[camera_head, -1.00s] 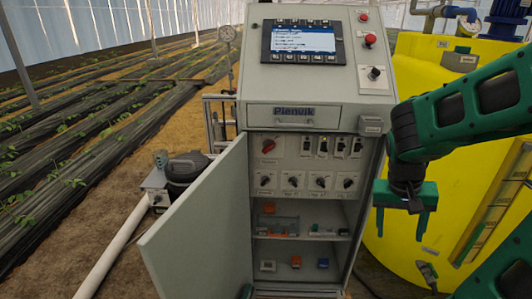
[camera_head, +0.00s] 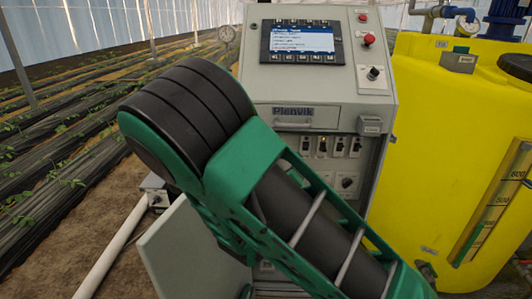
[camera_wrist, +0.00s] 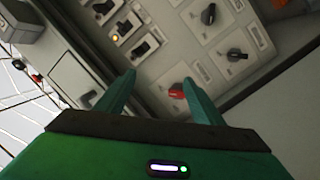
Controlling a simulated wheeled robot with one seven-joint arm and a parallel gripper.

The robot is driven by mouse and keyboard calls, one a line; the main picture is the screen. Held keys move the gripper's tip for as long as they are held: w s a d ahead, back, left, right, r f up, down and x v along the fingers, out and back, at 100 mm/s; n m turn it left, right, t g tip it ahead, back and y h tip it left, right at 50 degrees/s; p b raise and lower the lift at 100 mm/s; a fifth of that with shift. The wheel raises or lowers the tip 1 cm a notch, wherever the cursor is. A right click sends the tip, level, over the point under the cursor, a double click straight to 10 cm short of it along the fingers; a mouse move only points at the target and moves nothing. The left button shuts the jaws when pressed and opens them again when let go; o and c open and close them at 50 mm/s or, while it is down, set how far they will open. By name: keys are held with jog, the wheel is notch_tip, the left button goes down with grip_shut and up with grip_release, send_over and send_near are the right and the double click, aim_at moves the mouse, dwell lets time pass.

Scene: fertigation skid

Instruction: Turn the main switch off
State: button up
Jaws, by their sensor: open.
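The main switch appears as a red rotary knob (camera_wrist: 177,91) on the grey inner panel (camera_wrist: 160,60) in the wrist view. My gripper (camera_wrist: 160,77) is open, with its two green fingers pointing at the panel. The red knob shows between the fingers, close beside the right one. I cannot tell whether that finger touches it. The knob's exact turn position is too small to read. In the head view my arm covers the red knob and my gripper.
Black rotary selectors (camera_wrist: 208,14) and small toggle switches (camera_wrist: 139,48) sit on the same panel. In the head view, the cabinet (camera_head: 348,90) has an open door (camera_head: 190,255) at its lower left. A yellow tank (camera_head: 430,150) stands close on the right.

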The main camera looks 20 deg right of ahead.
jog(key=a+n+t+y, duration=0.2)
jog(key=a+n, duration=0.1)
jog(key=a, duration=0.4)
jog(key=x, duration=1.1)
jog(key=shift+w, duration=0.35)
jog(key=shift+c, duration=0.2)
